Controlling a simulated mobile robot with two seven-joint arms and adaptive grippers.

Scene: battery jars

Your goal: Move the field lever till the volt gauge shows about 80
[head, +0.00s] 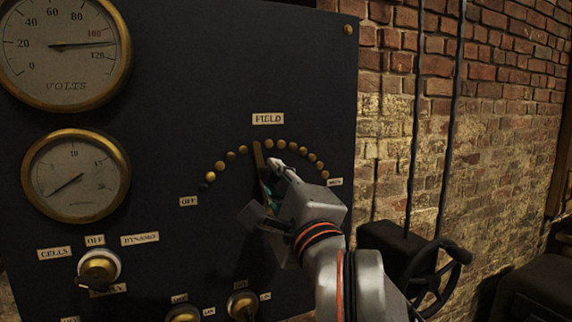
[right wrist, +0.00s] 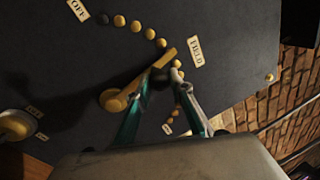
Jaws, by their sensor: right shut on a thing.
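The volt gauge (head: 66,70) at upper left has its needle between 100 and 120, a little under 110. The brass field lever (head: 259,158) points almost straight up, just left of the middle of an arc of brass studs under the FIELD label (head: 268,119). My right gripper (head: 268,178) is shut on the field lever, with the lever tip showing beyond the fingers. The right wrist view shows the lever (right wrist: 150,75) running between the teal fingers (right wrist: 168,78) to its round brass pivot. My left gripper is not in view.
A smaller gauge (head: 75,176) sits below the volt gauge. A brass selector knob (head: 98,267) and two more knobs are low on the dark panel (head: 200,60). A black handwheel (head: 440,278) stands right of my arm by the brick wall.

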